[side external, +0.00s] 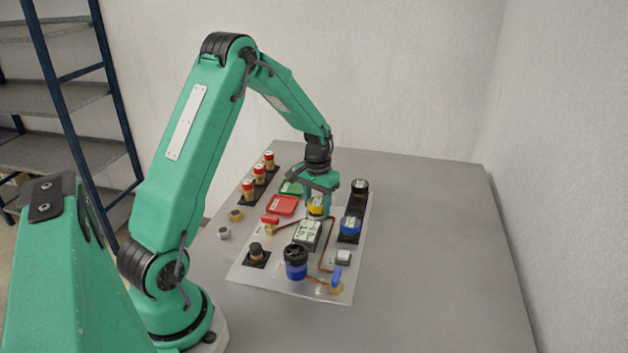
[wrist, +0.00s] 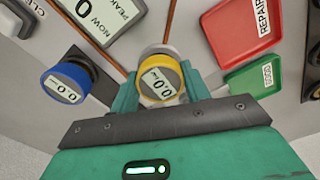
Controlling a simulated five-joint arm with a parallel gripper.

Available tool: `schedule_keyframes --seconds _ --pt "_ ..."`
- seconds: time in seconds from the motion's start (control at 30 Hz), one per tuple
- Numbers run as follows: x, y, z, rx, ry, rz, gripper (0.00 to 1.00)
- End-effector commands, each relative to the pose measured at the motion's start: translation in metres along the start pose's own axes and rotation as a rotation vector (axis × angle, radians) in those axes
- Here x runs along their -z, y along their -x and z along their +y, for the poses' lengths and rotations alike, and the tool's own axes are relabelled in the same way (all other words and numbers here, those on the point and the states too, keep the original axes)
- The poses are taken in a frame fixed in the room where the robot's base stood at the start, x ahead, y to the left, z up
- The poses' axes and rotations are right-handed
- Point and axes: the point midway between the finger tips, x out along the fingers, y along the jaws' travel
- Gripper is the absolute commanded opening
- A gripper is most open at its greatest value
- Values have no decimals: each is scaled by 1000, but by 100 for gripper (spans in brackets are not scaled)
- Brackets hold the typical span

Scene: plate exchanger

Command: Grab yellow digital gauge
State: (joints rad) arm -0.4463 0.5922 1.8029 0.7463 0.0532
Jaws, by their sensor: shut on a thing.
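The yellow digital gauge (side external: 317,205) is a small round gauge with a yellow rim, near the middle of the panel in the side view. In the wrist view the yellow gauge (wrist: 161,81) shows its display face, reading what looks like 0.0. My gripper (side external: 318,196) comes down from above onto it. In the wrist view the two green fingers of my gripper (wrist: 158,90) are on either side of the gauge, shut on it. A round grey fitting shows just behind the gauge. Whether the gauge is lifted off its seat I cannot tell.
A blue digital gauge (side external: 349,228) sits to the right, on a black mount. The red REPAIR tray (side external: 282,205) and the green GOOD tray (wrist: 254,82) lie to the other side. A grey display box (side external: 308,235) is in front. Valves and copper pipes stand on the light panel (side external: 255,278).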

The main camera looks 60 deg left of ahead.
Motion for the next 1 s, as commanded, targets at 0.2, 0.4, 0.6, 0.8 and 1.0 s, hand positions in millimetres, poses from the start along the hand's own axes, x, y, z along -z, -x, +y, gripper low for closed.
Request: schedule_keyframes --seconds 0.2,0.4,0.6,0.8,1.0 --pt "1 12 0 0 0 3 18" --pt "1 38 0 0 0 5 18" --pt "-14 59 28 0 -6 3 18" --pt "-30 80 59 0 -5 3 18" --pt "-44 97 85 0 -3 3 18"
